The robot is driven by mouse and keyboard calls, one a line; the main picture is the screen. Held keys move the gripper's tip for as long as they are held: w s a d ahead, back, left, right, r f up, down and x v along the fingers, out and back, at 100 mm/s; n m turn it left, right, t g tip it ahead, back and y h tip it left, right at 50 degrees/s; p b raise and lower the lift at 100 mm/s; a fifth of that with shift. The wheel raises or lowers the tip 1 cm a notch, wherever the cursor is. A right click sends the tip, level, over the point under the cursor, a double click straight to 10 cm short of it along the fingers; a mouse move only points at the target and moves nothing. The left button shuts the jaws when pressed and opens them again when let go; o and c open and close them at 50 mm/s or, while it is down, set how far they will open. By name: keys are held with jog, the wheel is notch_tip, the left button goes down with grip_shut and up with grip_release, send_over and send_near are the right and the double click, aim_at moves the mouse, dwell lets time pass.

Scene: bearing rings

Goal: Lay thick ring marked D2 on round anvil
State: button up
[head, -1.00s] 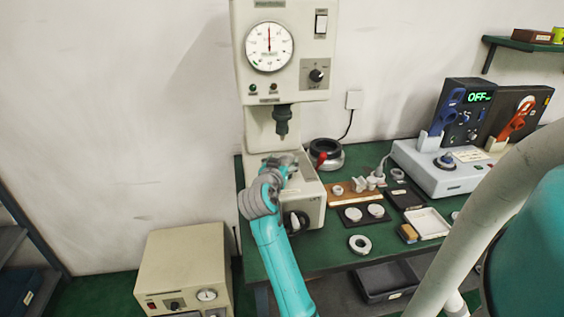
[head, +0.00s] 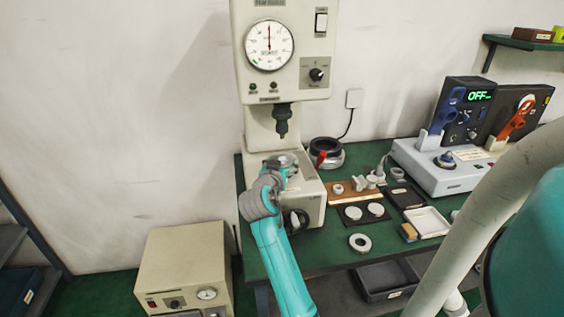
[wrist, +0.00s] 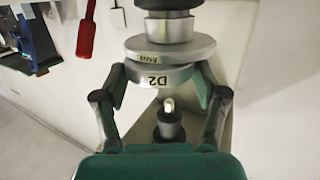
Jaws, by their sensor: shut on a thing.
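The thick ring marked D2 (wrist: 160,74) is between my gripper's fingers (wrist: 159,84), its label upside down in the wrist view. The round anvil (wrist: 178,47), a pale disc with a small label, lies right against or very close to the ring's far face; I cannot tell whether they touch. In the head view my gripper (head: 279,172) is over the press base, below the ram (head: 282,122). A grey disc edge (head: 280,159) shows there, partly hidden by my gripper. The ram tip (wrist: 168,122) also shows in the wrist view, on the ring's other side.
The press head (head: 283,50) stands over the base, leaving a limited gap around my gripper. To the right on the green bench are a loose ring (head: 360,243), a black mat with two discs (head: 352,224), a white tray (head: 430,222) and a grey control console (head: 440,172).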

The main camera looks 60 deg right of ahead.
jog(key=o, duration=1.5)
jog(key=shift+o, duration=0.2)
jog(key=v, duration=1.2)
jog(key=shift+f, duration=0.15)
jog(key=s+a+f+n+t+y, duration=0.35)
jog(key=a+f+n, duration=0.25)
jog(key=a+f, duration=0.4)
jog(key=s+a+f+n+t+y, duration=0.2)
jog(key=a+f+n+t+y, duration=0.35)
jog(key=a+f, duration=0.5)
jog(key=s+a+f+n+y, duration=0.1)
jog(key=s+a+n+y, duration=0.25)
jog(key=s+a, duration=0.65)
jog(key=s+a+r+y, duration=0.1)
jog(key=s+r, duration=0.1)
jog(key=s, duration=0.4)
jog(key=s+a+r+t+y, duration=0.1)
jog(key=s+a+r+y, duration=0.1)
jog(key=s, duration=0.5)
jog(key=shift+s+a, duration=0.35)
